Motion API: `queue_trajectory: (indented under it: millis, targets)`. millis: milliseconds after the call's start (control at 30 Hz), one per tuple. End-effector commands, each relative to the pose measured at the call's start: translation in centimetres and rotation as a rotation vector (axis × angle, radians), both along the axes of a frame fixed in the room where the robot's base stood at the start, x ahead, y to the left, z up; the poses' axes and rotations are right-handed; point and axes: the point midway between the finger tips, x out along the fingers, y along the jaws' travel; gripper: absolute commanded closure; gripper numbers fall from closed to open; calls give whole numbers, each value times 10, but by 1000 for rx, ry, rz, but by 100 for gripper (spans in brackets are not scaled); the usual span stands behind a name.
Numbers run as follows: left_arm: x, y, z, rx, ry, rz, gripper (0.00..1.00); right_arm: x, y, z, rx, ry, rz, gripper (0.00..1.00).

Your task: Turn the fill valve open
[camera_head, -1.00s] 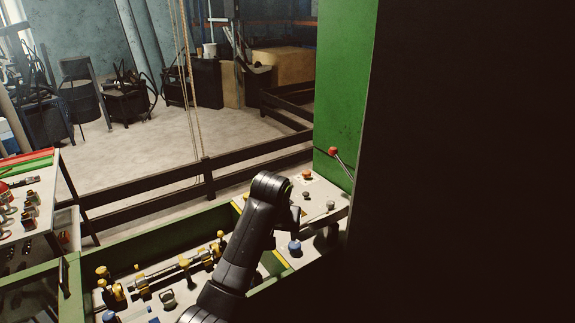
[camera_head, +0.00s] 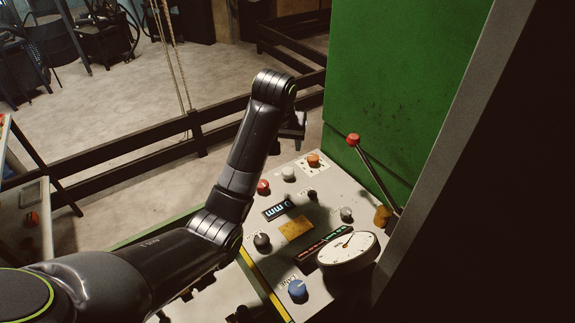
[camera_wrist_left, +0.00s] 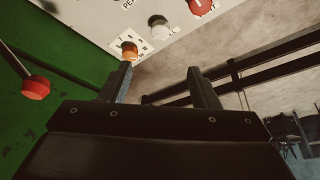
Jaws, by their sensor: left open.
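The control panel (camera_head: 262,228) carries several knobs and buttons, and I cannot read which one is the fill valve. A blue knob (camera_head: 297,289) sits at its near edge, beside a round dial gauge (camera_head: 347,248). A black knob (camera_head: 262,241) is to the left and a grey knob (camera_head: 346,214) is to the right. My left gripper (camera_head: 292,130) is open and empty beyond the panel's far end, apart from the knobs. In the left wrist view its two fingers (camera_wrist_left: 163,84) are spread, with an orange button (camera_wrist_left: 130,50) near one fingertip. My right gripper is out of view.
A lever with a red ball (camera_head: 353,139) rises at the panel's right, in front of a green wall (camera_head: 385,85). A dark rail fence (camera_head: 195,130) runs behind the arm. A dark column blocks the right side. Open floor lies beyond the fence.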

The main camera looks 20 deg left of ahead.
Motion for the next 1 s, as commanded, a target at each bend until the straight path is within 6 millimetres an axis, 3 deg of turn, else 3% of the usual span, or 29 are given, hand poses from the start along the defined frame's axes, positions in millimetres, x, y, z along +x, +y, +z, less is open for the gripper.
queue_trajectory:
  millis: [167,500,700,1000]
  targets:
    - [7,1,-24,1,0,0,44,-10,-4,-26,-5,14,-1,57]
    - [33,4,-83,0,6,0,44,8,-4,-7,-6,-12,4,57]
    - [47,6,-115,0,4,0,44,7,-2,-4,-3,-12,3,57]
    - [59,7,-146,0,1,0,44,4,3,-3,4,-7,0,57]
